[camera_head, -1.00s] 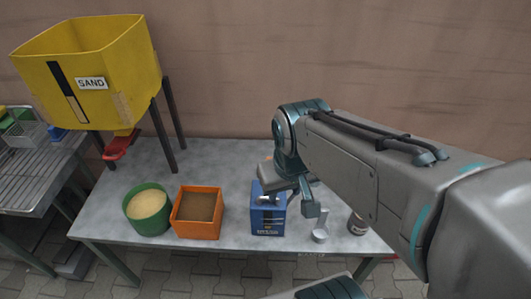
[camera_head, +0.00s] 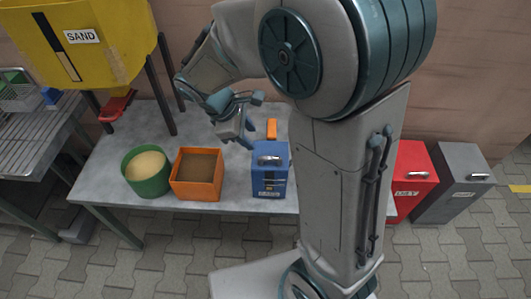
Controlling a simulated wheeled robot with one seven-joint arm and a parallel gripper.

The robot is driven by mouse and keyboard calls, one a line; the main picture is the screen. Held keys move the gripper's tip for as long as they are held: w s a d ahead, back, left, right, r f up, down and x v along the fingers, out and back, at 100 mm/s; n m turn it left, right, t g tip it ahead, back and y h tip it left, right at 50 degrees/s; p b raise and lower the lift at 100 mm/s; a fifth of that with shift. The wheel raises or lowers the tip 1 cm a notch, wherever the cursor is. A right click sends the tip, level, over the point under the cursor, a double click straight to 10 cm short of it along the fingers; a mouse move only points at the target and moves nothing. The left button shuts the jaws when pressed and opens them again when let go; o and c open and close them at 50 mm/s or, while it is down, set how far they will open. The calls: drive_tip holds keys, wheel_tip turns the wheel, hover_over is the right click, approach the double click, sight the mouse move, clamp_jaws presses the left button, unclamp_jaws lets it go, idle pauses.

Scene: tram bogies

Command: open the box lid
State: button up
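A blue box (camera_head: 270,180) with a silver handle on its top stands near the front edge of the grey table. Its top looks closed. My gripper (camera_head: 254,121) is in the air behind and to the upper left of the blue box, apart from it. Its fingers look spread, with nothing seen between them. A red box (camera_head: 411,186) and a dark grey box (camera_head: 456,188), each with a silver handle, stand on the floor at the right. My arm hides part of the red box.
An orange bin (camera_head: 197,181) and a green tub (camera_head: 147,172) stand left of the blue box. A small orange object (camera_head: 272,124) lies behind it. The yellow sand hopper (camera_head: 85,45) stands at the back left. My arm hides the table's right part.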

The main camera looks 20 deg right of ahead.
sight(269, 157)
drive_tip(key=b+x, duration=0.1)
drive_tip(key=x, duration=1)
drive_tip(key=shift+d+f, duration=0.2)
drive_tip(key=shift+f, duration=0.15)
clamp_jaws()
